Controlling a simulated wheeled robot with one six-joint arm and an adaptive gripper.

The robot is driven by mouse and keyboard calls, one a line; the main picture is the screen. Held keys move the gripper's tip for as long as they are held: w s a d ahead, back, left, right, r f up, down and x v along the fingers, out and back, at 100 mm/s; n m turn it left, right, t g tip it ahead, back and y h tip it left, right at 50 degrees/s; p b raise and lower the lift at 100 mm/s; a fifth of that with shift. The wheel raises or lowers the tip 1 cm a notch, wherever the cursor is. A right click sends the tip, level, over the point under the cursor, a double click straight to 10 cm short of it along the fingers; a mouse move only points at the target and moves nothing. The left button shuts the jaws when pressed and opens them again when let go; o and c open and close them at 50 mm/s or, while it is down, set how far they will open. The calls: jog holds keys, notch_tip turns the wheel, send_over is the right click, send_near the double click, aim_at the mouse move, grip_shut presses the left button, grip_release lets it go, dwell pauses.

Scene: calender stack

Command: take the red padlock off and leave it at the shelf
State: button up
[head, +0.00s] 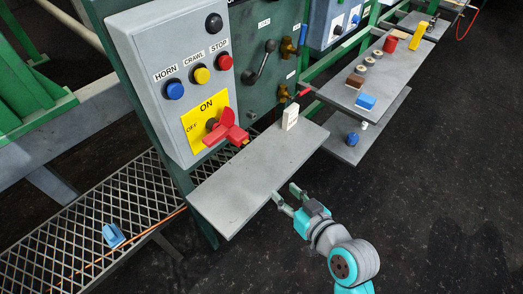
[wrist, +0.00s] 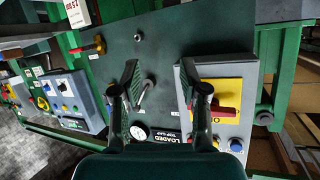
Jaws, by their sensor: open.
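A red piece (head: 227,130) sits on the yellow ON/OFF switch plate (head: 190,119) of the grey control box. It has several lobes, and I cannot tell the padlock apart from the switch handle. In the wrist view a red bar (wrist: 226,108) shows on the yellow plate, partly behind the right finger. The grey shelf (head: 232,192) is below the box, with a white block (head: 290,117) standing at its far end. My gripper (head: 286,195) is open and empty at the shelf's front right edge. Its two fingers also show in the wrist view (wrist: 168,80).
Horn, crawl and stop buttons (head: 199,76) are above the plate. A lever (head: 262,62) and brass valves stand on the green panel. A second shelf (head: 395,70) holds several small items at the right. The dark floor in front is clear.

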aim_at(244, 143)
jog(key=shift+w+a+r+n+g+y, duration=0.55)
jog(key=shift+w+a+r+n, duration=0.3)
jog(key=shift+w+a+r, duration=0.9)
jog(key=shift+w+a+r+n+g+y, duration=0.5)
jog(key=shift+w+a+r+n, duration=0.6)
jog(key=shift+a+r, duration=1.05)
jog(key=shift+w+a+r+n+g+y, duration=0.55)
jog(key=shift+w+a+r, duration=1.05)
jog(key=shift+a, duration=0.8)
jog(key=shift+w+f, duration=0.1)
grip_shut()
jog(key=shift+d, duration=0.2)
jog(key=shift+s+d, duration=1.4)
jog(key=shift+d, duration=0.2)
